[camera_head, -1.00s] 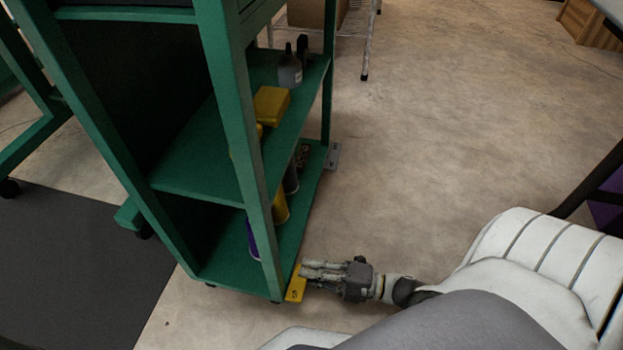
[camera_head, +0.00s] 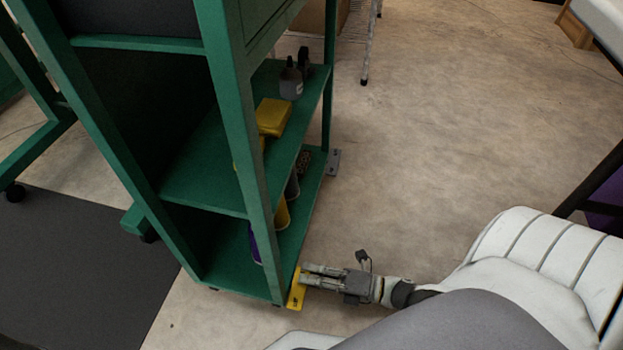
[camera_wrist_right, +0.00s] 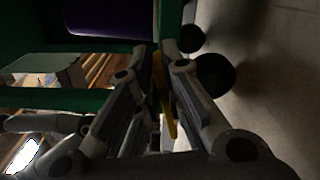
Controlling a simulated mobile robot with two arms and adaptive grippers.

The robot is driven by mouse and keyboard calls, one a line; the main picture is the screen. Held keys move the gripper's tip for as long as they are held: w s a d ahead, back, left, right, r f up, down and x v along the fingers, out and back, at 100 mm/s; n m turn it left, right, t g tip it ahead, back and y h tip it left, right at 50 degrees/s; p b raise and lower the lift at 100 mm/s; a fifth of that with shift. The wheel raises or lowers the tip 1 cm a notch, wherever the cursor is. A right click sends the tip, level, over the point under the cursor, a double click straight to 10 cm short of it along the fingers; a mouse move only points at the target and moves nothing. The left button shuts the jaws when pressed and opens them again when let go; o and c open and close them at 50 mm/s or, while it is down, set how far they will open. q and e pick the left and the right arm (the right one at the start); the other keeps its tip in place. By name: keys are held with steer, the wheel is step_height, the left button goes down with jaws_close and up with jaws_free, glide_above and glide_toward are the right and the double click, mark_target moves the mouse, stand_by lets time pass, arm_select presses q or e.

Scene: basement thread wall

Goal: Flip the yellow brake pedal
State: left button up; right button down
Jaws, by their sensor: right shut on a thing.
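The yellow brake pedal (camera_head: 296,291) sticks out at the bottom near corner of the green shelf cart (camera_head: 285,283), low above the floor. My right gripper (camera_head: 304,275) reaches it from the right, with its fingertips at the pedal. In the right wrist view the yellow pedal (camera_wrist_right: 165,95) shows edge-on between the two fingers of my right gripper (camera_wrist_right: 168,65), which is shut on it. Part of the pedal is hidden by the fingers. My left gripper is not in view.
A grey pedal (camera_head: 333,162) sticks out at the cart's far bottom corner. A dark mat (camera_head: 80,270) lies at left.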

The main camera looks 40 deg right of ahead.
steer(key=c, duration=1.6)
jaws_free()
steer(key=shift+o, duration=0.2)
steer(key=shift+s, duration=0.1)
steer(key=v, duration=1.2)
